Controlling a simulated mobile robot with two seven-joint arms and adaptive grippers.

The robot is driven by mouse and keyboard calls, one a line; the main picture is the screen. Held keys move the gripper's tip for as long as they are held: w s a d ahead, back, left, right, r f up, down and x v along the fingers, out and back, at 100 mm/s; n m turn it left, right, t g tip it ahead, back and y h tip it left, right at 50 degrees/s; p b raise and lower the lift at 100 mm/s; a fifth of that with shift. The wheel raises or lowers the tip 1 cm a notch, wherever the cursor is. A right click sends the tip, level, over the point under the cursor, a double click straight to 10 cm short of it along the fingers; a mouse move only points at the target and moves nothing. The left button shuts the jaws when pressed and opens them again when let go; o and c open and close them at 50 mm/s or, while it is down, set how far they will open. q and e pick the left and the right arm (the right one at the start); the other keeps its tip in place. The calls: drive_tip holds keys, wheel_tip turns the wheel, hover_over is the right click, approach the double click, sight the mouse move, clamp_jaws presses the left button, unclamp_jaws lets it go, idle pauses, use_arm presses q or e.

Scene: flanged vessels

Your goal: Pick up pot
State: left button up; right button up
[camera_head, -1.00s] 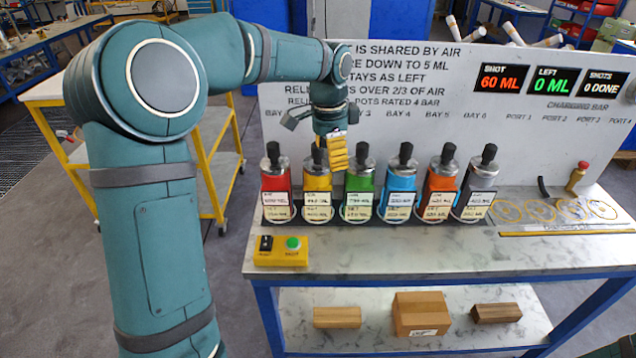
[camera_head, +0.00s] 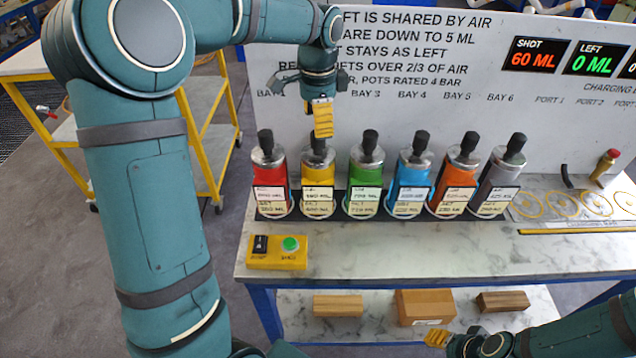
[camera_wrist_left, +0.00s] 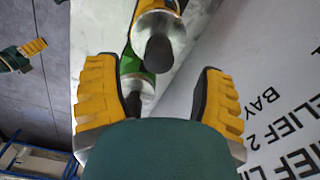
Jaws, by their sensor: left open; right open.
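Several pots with black knobs stand in a row on the bench: red (camera_head: 268,176), yellow (camera_head: 318,174), green (camera_head: 366,177), blue (camera_head: 412,176), orange (camera_head: 456,176) and grey (camera_head: 498,180). My left gripper (camera_head: 322,132) is open and empty, pointing down just above the yellow pot's knob. In the left wrist view its two yellow fingers (camera_wrist_left: 160,100) are spread apart. The yellow pot (camera_wrist_left: 155,6) and the green pot (camera_wrist_left: 130,64) show beyond them, knobs toward the camera. My right gripper (camera_head: 442,340) is open and empty, low at the bottom right in front of the bench.
A yellow box (camera_head: 278,252) with a switch and green button sits at the bench's front left. A white board (camera_head: 420,80) rises close behind the pots. Ring marks (camera_head: 565,203) and a red-topped valve (camera_head: 606,165) are at right. The bench front (camera_head: 400,250) is clear. Wooden blocks lie below.

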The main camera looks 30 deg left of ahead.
sight(318, 146)
use_arm(q)
drive_tip(key=shift+s+f+b, duration=0.1)
drive_tip(key=shift+f+b, duration=0.3)
drive_tip(key=shift+f, duration=3.15)
clamp_jaws()
